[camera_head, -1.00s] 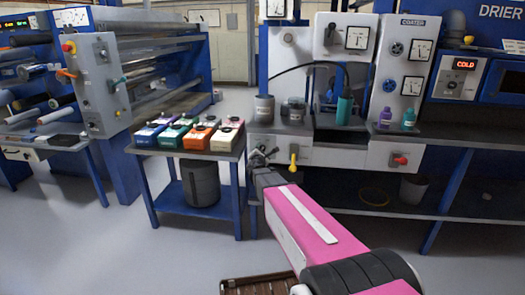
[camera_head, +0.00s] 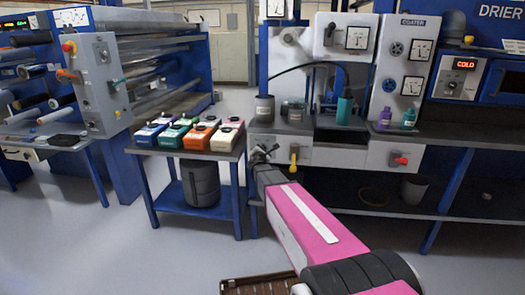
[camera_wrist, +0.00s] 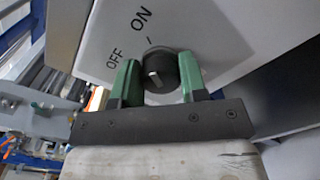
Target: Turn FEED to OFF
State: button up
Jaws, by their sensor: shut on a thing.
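A dark round knob (camera_wrist: 160,73) sits on a pale panel (camera_wrist: 225,35) in the wrist view. OFF and ON are printed beside it, and a short tick mark lies between the knob and the ON label. A light mark shows on the knob's face. The word FEED is not readable. My gripper (camera_wrist: 160,80) has its green fingers on both sides of the knob, shut on it. In the head view my gripper (camera_head: 262,154) is at the left end of the coater's front panel (camera_head: 335,155), and the knob is hidden there.
A yellow lever (camera_head: 294,158) is just right of my gripper, and a red knob (camera_head: 399,160) is farther right. A blue table (camera_head: 186,152) with several coloured boxes stands close on the left. Bottles and cups stand on the coater above.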

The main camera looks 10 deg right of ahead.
jog(key=n, duration=0.5)
jog(key=shift+a+n, duration=0.1)
jog(key=shift+n, duration=0.3)
jog(key=n, duration=0.5)
jog(key=shift+a+n, duration=0.1)
jog(key=shift+n, duration=0.2)
dwell(0.3)
jog(key=o, duration=0.9)
jog(key=v, duration=1)
jog(key=shift+s+a, duration=0.1)
jog(key=shift+s, duration=0.25)
